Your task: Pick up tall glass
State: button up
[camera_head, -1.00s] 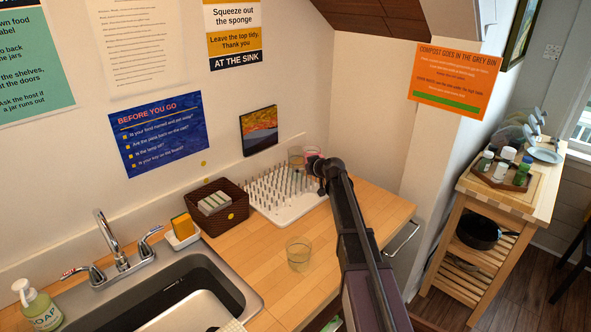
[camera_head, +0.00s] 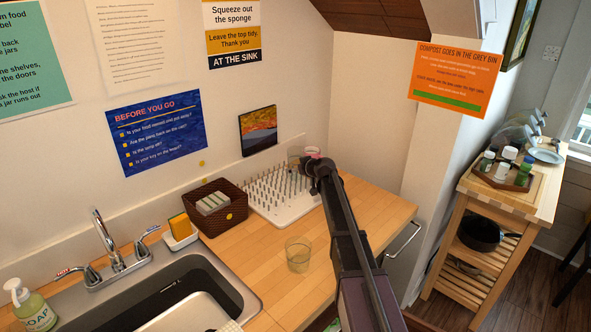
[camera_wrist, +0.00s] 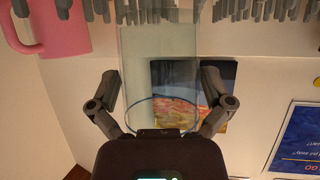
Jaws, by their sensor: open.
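A clear tall glass (camera_wrist: 158,60) with a bluish rim shows in the wrist view, upside down in the picture, between the fingers of my gripper (camera_wrist: 157,90). The fingers are apart, with a gap visible on each side of the glass. In the head view a glass (camera_head: 294,155) stands at the back of the counter by the wall, partly hidden. My gripper (camera_head: 318,165) is at the back right of the counter there, and my arm hides part of that area. Another clear glass (camera_head: 298,254) stands on the open counter, left of my arm.
A pink mug (camera_wrist: 58,28) is close beside the tall glass. The white peg drying rack (camera_head: 285,214) lies left of my gripper. A framed picture (camera_head: 258,130) hangs on the wall. A brown basket (camera_head: 222,219) and the sink (camera_head: 215,275) are further left. Bare counter (camera_head: 375,204) lies to the right.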

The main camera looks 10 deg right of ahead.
aim_at(296, 161)
dwell(0.6)
jog(key=c, duration=1)
jog(key=shift+o, duration=0.2)
jog(key=shift+r, duration=0.15)
notch_tip(296, 161, up, 3)
jog(key=p, duration=0.3)
jog(key=s+d+p, duration=0.1)
jog(key=s+d, duration=0.2)
jog(key=d, duration=0.4)
jog(key=s+d+r+p, duration=0.1)
jog(key=s+d, duration=0.3)
jog(key=d, duration=0.3)
jog(key=shift+s+r, duration=0.3)
jog(key=o, duration=0.7)
jog(key=c, duration=0.7)
